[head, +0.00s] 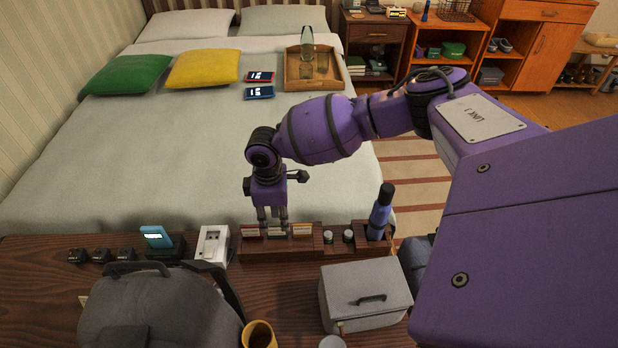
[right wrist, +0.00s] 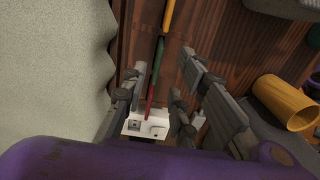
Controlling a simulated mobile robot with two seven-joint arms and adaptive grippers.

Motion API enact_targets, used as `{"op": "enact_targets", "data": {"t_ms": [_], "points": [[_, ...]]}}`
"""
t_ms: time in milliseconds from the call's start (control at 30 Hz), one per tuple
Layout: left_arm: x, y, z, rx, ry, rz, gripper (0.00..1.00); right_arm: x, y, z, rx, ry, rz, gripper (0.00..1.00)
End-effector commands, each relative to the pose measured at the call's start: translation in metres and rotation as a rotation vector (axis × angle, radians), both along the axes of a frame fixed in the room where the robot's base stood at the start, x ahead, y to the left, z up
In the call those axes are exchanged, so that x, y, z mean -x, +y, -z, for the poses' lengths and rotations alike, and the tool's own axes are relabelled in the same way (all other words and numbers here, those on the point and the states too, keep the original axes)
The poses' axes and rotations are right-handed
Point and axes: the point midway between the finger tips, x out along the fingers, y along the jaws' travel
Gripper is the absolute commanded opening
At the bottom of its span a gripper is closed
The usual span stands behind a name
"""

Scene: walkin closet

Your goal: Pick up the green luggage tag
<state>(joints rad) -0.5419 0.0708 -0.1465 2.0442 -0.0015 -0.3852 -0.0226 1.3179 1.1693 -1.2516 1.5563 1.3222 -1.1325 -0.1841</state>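The green luggage tag (right wrist: 159,55) stands on edge in the right wrist view, between a red tag (right wrist: 150,100) and a yellow tag (right wrist: 168,14). In the head view the tags stand in a dark wooden holder (head: 300,247), with the green one mostly hidden behind my fingers. My right gripper (head: 273,226) points down over the holder at the middle tag. In the right wrist view its fingers (right wrist: 164,62) are apart, one on either side of the green tag, with gaps visible. My left gripper is not in view.
A white device (head: 213,244) and a blue-screened phone (head: 157,237) stand left of the holder. A blue bottle (head: 380,213) stands at its right end. A grey backpack (head: 160,310), grey box (head: 365,295) and yellow mug (head: 258,335) crowd the front. The bed lies behind.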

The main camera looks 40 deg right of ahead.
Motion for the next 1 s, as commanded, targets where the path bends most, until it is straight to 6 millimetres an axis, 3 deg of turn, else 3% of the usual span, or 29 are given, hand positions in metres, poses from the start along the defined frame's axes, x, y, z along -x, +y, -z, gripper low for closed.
{"op": "enact_targets", "data": {"t_ms": [300,633,833,1000], "points": [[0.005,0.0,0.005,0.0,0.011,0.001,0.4,-0.004,-0.001,0.044,-0.001,-0.001,0.0,0.27],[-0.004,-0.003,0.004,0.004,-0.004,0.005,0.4,-0.005,-0.001,0.049,-0.001,-0.004,0.0,0.27],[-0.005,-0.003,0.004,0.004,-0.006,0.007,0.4,-0.005,-0.001,0.049,-0.001,-0.004,0.0,0.0],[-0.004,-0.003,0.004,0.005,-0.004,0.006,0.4,-0.005,-0.001,0.049,-0.001,-0.004,0.0,0.0]]}}
